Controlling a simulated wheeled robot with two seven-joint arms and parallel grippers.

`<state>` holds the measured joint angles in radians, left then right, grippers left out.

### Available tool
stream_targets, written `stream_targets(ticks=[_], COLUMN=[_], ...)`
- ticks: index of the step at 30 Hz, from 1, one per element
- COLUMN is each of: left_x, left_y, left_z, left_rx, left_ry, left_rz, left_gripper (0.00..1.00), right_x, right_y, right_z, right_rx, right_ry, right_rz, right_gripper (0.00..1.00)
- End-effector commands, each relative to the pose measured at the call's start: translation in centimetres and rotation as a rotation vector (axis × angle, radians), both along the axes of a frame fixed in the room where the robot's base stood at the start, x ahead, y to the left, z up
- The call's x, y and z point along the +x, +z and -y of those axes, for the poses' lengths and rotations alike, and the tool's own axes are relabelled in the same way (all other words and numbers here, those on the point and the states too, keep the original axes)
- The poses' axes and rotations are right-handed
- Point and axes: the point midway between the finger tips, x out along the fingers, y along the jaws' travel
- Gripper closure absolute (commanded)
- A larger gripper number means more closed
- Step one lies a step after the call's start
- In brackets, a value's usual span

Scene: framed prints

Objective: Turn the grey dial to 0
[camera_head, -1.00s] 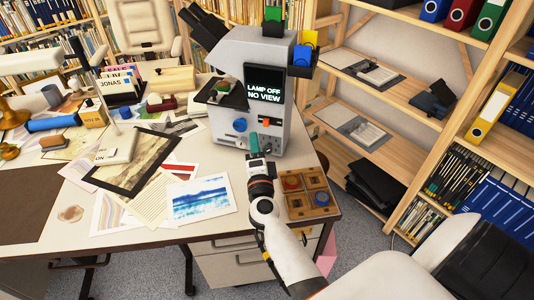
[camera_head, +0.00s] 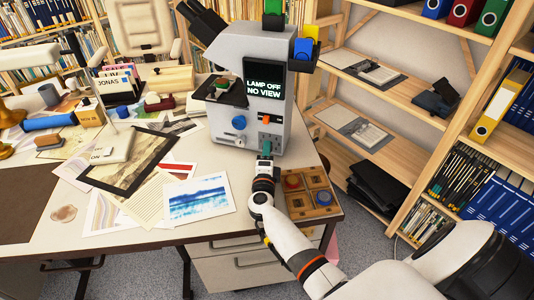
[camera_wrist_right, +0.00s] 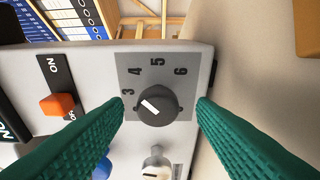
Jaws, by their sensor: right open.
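The grey dial (camera_wrist_right: 158,103) is a round dark-grey knob on a grey plate in the right wrist view. Its white mark slants to the upper left, roughly toward the 3 and 4. The numbers 3, 4, 5 and 6 show around it; a 0 cannot be made out. My right gripper (camera_wrist_right: 160,102) is open, with one green finger on each side of the dial; contact cannot be confirmed. In the head view the right gripper (camera_head: 265,149) is at the lower front of the grey machine (camera_head: 262,72), where the dial is hard to make out. My left gripper is out of view.
An orange switch (camera_wrist_right: 58,105) marked ON sits left of the dial; a blue knob (camera_wrist_right: 102,168) and a light metal knob (camera_wrist_right: 156,168) are below. The screen (camera_head: 264,83) reads LAMP OFF NO VIEW. A wooden tray (camera_head: 309,190) lies close beside my right arm.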

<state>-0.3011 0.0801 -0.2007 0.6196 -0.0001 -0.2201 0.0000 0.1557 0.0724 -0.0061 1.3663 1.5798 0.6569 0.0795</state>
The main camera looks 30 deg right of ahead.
Motion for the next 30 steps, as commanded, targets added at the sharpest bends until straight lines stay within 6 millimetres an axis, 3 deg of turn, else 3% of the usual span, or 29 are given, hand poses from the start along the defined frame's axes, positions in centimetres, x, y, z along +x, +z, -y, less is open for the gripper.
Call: stream_targets(ticks=[5,14,22,30], left_x=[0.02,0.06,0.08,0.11], left_y=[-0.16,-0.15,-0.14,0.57], left_z=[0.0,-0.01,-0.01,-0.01], left_rx=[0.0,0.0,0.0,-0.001], left_ry=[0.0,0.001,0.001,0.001], left_rz=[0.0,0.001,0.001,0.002], left_gripper=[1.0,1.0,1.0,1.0], right_x=[1.14,1.28,1.25,1.25], right_y=[0.01,0.03,0.02,0.24], right_z=[0.84,0.95,0.93,0.92], right_rx=[0.0,0.001,0.001,-0.014], right_ry=[0.001,0.001,0.001,0.0], right_rz=[0.0,0.001,0.001,-0.02], right_gripper=[0.48,0.48,0.91,0.92])
